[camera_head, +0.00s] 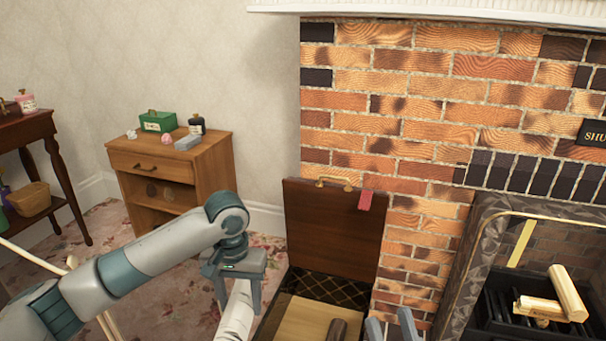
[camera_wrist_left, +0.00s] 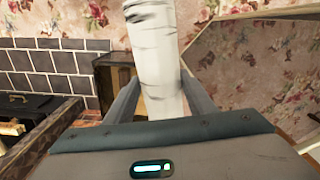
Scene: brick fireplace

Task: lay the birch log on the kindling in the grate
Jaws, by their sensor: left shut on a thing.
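My left gripper (camera_head: 238,300) is shut on the white birch log (camera_head: 236,318), with a finger on either side of it. The log also shows in the left wrist view (camera_wrist_left: 160,65), pale with dark marks, between the fingers. In the head view its lower end is cut off by the frame. The black grate (camera_head: 490,308) stands in the fireplace at the right. Pale kindling (camera_head: 567,292) lies on it as crossed split pieces. The log is well left of the grate. My right gripper (camera_head: 391,328) shows only two grey fingertips at the bottom edge, spread apart with nothing seen between them.
A dark wooden box with its lid (camera_head: 335,225) raised stands between the left gripper and the fireplace; a brown piece (camera_head: 338,328) shows inside. The stone fireplace surround (camera_head: 462,265) edges the opening. A wooden cabinet (camera_head: 190,175) with small items stands behind my left arm.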

